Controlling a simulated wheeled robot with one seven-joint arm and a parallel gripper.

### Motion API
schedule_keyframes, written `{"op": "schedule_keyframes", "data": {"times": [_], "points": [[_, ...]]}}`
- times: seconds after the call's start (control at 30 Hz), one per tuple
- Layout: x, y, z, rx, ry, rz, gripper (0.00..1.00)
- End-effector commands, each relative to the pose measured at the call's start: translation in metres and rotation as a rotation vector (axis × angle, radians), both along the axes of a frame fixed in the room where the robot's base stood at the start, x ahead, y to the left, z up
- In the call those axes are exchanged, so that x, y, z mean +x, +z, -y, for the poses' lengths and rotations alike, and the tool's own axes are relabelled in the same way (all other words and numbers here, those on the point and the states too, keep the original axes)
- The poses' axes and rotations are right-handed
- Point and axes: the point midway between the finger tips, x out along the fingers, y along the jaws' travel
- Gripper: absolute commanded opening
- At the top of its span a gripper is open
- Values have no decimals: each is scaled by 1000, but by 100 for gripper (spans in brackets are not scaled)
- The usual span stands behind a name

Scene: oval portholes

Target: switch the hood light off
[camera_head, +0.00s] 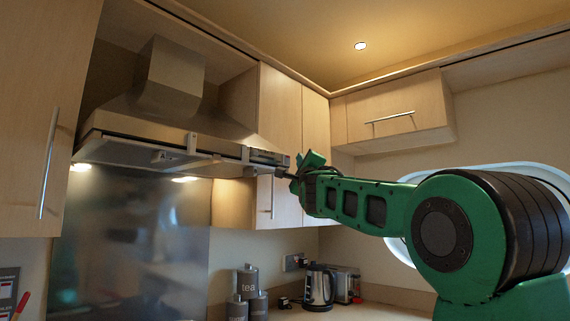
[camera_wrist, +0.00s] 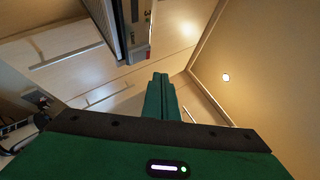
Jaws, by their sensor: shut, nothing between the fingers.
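The range hood (camera_head: 175,152) hangs on the wall at the left of the head view, a steel canopy with a chimney. Two lamps under it glow, one at its left (camera_head: 80,167) and one nearer its middle (camera_head: 184,179). A control strip (camera_head: 265,157) sits at the right end of its front edge. My gripper (camera_head: 284,172) is shut and empty, at or very near the hood's right front corner; I cannot tell whether it touches. In the wrist view the shut green fingers (camera_wrist: 160,97) point toward the hood's end (camera_wrist: 133,35), which lies just beyond and left of them.
Wooden wall cabinets (camera_head: 290,105) flank the hood, and another with a bar handle (camera_head: 393,118) is at the right. A kettle (camera_head: 319,287), a toaster (camera_head: 347,284) and canisters (camera_head: 248,282) stand on the counter below. Open air lies under the hood.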

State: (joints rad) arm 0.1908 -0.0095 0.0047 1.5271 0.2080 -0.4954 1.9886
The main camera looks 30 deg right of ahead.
Motion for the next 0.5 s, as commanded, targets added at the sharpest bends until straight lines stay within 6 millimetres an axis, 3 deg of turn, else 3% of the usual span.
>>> {"op": "schedule_keyframes", "data": {"times": [0.2,0.5], "points": [[15,2,-6,0,1,1,0],[19,3,-7,-1,1,0,0]]}}
